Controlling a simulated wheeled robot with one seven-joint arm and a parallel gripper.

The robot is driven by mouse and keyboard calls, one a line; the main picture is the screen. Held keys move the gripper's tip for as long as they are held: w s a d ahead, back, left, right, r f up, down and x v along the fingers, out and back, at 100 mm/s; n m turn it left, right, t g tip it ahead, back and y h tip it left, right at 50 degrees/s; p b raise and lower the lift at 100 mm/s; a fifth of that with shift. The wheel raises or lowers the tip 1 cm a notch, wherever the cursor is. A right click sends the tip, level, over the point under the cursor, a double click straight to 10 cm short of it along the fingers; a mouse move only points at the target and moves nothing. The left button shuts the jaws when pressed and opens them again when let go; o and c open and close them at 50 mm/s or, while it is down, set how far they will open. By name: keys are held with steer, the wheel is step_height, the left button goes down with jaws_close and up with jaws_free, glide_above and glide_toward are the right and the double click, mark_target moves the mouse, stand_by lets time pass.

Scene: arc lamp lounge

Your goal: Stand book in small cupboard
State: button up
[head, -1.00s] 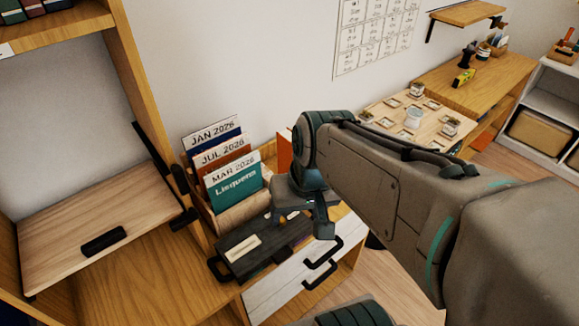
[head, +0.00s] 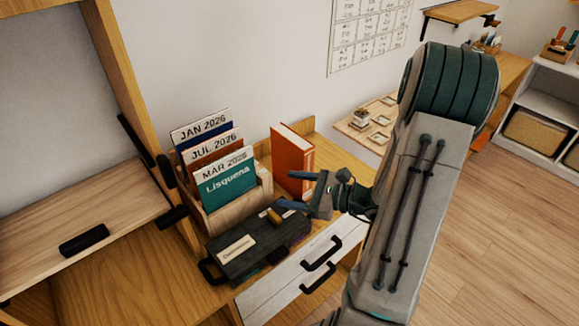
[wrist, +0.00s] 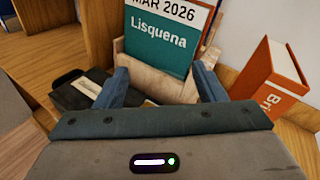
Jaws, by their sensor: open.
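An orange book (head: 292,160) with pale page edges stands upright on the wooden unit against the wall, right of the file holder. In the wrist view the book (wrist: 272,82) is at the right, outside my fingers, with part of its spine lettering visible. My gripper (head: 288,189) is open and empty, its fingers pointing left in front of the book and above the dark case. A wooden cupboard (head: 103,60) stands at the left, with a pale flap (head: 60,215) lying lowered and a black handle on it. I cannot tell whether this is the small cupboard.
A wooden holder (head: 262,183) with several month-labelled files (head: 228,183) stands left of the book. A dark case (head: 258,250) with a handle lies before it, above white drawers (head: 290,285). A low table (head: 350,130) with small items is behind my arm.

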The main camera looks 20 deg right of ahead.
mark_target(297, 161)
steer(key=w+d+f+m+t+h, duration=0.2)
steer(key=d+f+m+t+h, duration=0.5)
steer(key=d, duration=0.4)
steer(key=shift+m+g+y, duration=0.4)
steer(key=shift+m, duration=0.4)
steer(key=p+x, duration=0.1)
steer(key=x, duration=0.7)
steer(key=r+p+x, duration=0.1)
steer(key=x, duration=0.3)
steer(key=shift+w+p, duration=0.25)
steer(key=shift+p, duration=0.1)
steer(key=shift+w+a+f, duration=0.1)
steer(key=shift+w, duration=0.4)
steer(key=c, duration=1.3)
jaws_close()
steer(key=shift+r, duration=0.2)
